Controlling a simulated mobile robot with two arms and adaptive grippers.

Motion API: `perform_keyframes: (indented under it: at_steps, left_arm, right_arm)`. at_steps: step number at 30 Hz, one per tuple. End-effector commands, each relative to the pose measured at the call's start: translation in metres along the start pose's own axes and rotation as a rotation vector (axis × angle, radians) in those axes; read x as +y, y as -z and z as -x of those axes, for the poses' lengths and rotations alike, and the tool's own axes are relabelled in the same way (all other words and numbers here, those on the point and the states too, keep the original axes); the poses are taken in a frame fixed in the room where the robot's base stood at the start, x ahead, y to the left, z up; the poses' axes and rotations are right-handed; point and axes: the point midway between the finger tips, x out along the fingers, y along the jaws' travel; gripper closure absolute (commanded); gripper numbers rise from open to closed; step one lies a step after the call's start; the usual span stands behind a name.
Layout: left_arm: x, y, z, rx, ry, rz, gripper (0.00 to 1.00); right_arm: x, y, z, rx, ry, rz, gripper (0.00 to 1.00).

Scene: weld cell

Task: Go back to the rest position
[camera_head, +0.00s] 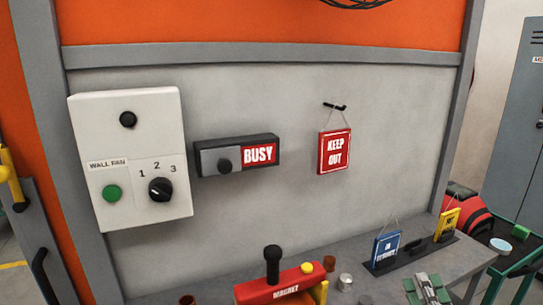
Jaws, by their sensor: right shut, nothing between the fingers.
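What appears to be my right gripper (426,284) shows at the bottom right edge, in front of the bench, mostly cut off by the frame. It is shut with nothing in it. It is apart from the wall panel and the signs. My left gripper is not in view.
A white wall fan box (140,140), a BUSY slide sign (258,154) and a red KEEP OUT sign (335,152) on a hook are on the wall. The bench (345,265) carries a red magnet unit (285,287), small cups, and blue (385,247) and yellow (448,223) signs.

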Motion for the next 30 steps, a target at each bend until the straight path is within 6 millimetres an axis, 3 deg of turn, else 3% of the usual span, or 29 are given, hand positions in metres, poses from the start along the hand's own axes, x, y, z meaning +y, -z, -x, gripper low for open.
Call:
perform_keyframes:
  at_steps: [1, 3, 6, 9, 15, 21, 30]
  left_arm:
    - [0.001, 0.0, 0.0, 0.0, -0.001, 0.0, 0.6]
    - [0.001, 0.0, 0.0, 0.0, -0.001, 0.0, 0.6]
    - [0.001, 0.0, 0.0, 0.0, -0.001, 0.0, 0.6]
    - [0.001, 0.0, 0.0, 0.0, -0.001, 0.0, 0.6]
    - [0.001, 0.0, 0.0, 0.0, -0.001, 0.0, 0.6]
    - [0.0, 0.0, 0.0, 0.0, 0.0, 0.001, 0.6]
    - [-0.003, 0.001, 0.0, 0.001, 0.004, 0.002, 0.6]
  right_arm:
    - [-0.033, 0.008, 0.013, -0.015, 0.129, -0.173, 1.0]
    - [-0.077, 0.02, 0.038, -0.06, 0.317, -0.419, 1.0]
    - [-0.131, 0.045, 0.083, -0.152, 0.575, -0.725, 1.0]
    - [-0.167, 0.071, 0.13, -0.258, 0.79, -0.947, 1.0]
    - [-0.2, 0.111, 0.213, -0.467, 1.109, -1.214, 1.0]
    - [-0.209, 0.141, 0.284, -0.675, 1.357, -1.358, 1.0]
    - [-0.3, 0.171, 0.273, -0.683, 1.374, -1.324, 1.0]
